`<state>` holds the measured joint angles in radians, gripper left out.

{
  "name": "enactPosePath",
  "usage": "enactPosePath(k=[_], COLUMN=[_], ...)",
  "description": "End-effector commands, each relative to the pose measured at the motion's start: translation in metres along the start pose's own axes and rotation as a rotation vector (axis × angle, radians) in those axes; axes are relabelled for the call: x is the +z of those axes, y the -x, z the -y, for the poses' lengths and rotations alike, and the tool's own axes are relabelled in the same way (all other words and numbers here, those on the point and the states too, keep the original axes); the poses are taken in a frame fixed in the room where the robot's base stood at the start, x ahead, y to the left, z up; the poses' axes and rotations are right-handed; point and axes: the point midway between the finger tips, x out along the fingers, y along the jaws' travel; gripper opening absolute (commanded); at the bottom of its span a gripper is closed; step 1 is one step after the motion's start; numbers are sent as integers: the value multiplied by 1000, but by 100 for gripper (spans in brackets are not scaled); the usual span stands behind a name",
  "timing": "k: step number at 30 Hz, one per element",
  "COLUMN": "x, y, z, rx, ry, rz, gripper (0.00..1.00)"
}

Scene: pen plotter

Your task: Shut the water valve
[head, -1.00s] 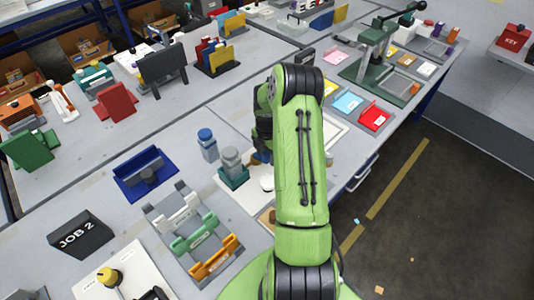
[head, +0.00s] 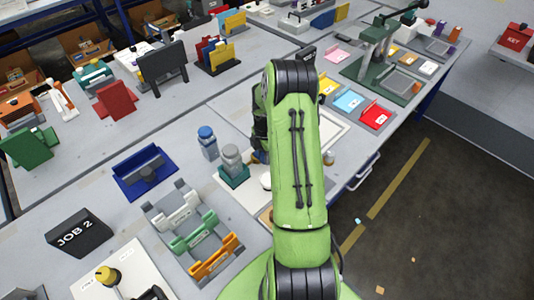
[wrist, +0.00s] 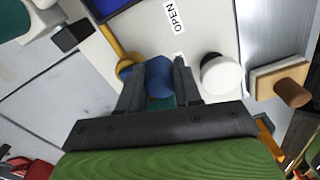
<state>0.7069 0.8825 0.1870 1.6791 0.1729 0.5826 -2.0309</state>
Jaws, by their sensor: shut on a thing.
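The water valve appears to be the blue handle (wrist: 156,78) on a brass-coloured pipe (wrist: 112,38), over a pale panel with an "OPEN" label (wrist: 174,15). My gripper (wrist: 155,72) is shut on the blue handle, with one dark finger on each side of it. The handle's lower part and the valve body are hidden by the fingers and palm. In the head view my green arm covers most of the valve and gripper. I cannot read the handle's exact turn angle.
A white round knob (wrist: 221,74) stands just right of the gripper. A wooden block with a brown cylinder (wrist: 291,93) is farther right. In the head view, grey and blue bottles (head: 232,160) and a blue tray (head: 145,174) stand left of my arm.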

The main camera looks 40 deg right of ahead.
Motion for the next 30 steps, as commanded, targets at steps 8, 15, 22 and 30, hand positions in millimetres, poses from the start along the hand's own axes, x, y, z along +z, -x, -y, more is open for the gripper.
enactPosePath(k=[8,15,22,30], x=[-12,-21,-28,-31], y=[-1,0,0,0], z=[0,-1,-2,-4], rx=[3,3,2,3], ry=[-257,-467,-621,-721], rz=[1,0,0,0], gripper=[3,3,3,3])
